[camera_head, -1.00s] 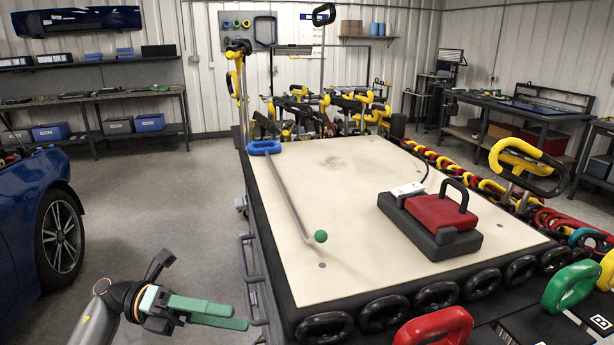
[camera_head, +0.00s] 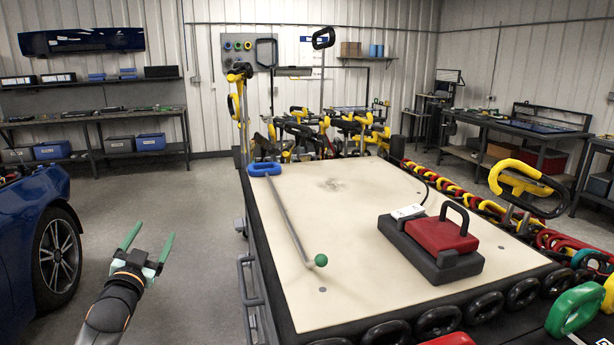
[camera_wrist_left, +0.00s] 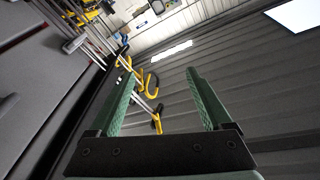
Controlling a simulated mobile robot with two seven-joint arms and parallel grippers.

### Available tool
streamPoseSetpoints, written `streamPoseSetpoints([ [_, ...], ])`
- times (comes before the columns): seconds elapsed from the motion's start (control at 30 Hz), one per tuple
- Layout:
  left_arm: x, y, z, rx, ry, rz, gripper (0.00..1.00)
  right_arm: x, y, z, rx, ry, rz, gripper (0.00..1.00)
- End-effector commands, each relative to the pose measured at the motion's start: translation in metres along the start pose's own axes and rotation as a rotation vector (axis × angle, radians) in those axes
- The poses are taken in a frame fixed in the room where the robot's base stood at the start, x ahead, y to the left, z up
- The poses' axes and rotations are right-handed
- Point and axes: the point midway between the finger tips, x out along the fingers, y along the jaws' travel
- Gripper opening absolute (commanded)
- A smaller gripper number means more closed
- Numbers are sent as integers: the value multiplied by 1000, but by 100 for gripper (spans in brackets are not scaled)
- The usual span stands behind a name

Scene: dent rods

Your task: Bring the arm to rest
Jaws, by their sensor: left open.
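My left gripper (camera_head: 147,243) shows at the lower left of the head view, with its two green fingers spread apart and pointing up and away from me. Nothing is between the fingers. It is in the free space between the blue car and the cart, touching neither. In the left wrist view the open green fingers (camera_wrist_left: 164,95) frame the ribbed wall and ceiling area, with no object held. My right gripper is not in the head view.
The cart's pale top (camera_head: 350,215) holds a rod with a blue handle (camera_head: 264,169) and green ball tip (camera_head: 321,260), and a red-and-black block tool (camera_head: 440,235). A blue car (camera_head: 30,240) stands left. Hanging tools line the cart's edges. Grey floor (camera_head: 180,190) is clear between.

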Motion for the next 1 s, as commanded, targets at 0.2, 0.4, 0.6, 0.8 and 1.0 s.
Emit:
streamPoseSetpoints([
  [0.2,-17,25,63,-141,-258,54,83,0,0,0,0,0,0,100],
  [0.4,-75,86,113,-151,-335,144,83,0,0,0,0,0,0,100],
  [0.6,-164,154,166,-187,-448,250,83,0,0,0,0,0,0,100],
  [0.8,-280,214,203,-250,-584,356,83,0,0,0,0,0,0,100],
  [1.0,-392,251,213,-324,-718,430,83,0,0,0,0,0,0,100],
])
